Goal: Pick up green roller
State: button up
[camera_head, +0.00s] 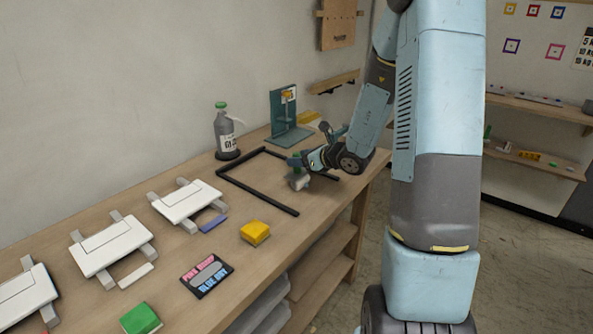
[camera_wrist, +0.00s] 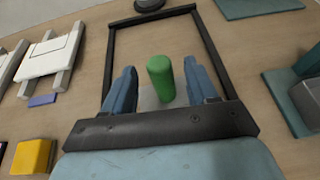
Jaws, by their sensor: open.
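The green roller (camera_wrist: 160,78) is a short green cylinder in the wrist view, inside the black rectangular frame on the bench. It lies between the two blue fingers of my gripper (camera_wrist: 160,90), with a gap to the left finger and the right finger close beside it. My gripper (camera_head: 298,172) is open, low over the black frame (camera_head: 256,197) in the head view. A small green patch of the roller (camera_head: 295,158) shows there by the gripper, most of it hidden.
On the wooden bench (camera_head: 215,258) are a yellow block (camera_head: 255,232), a green block (camera_head: 140,318), a labelled plate (camera_head: 207,274), several white boards (camera_head: 187,201), a bottle (camera_head: 226,132) and a teal stand (camera_head: 286,115). The wall is behind; the front edge is close.

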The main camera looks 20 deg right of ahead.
aim_at(292, 171)
jog(key=x, duration=0.4)
jog(key=shift+f, duration=0.15)
jog(key=shift+c, duration=0.5)
grip_shut()
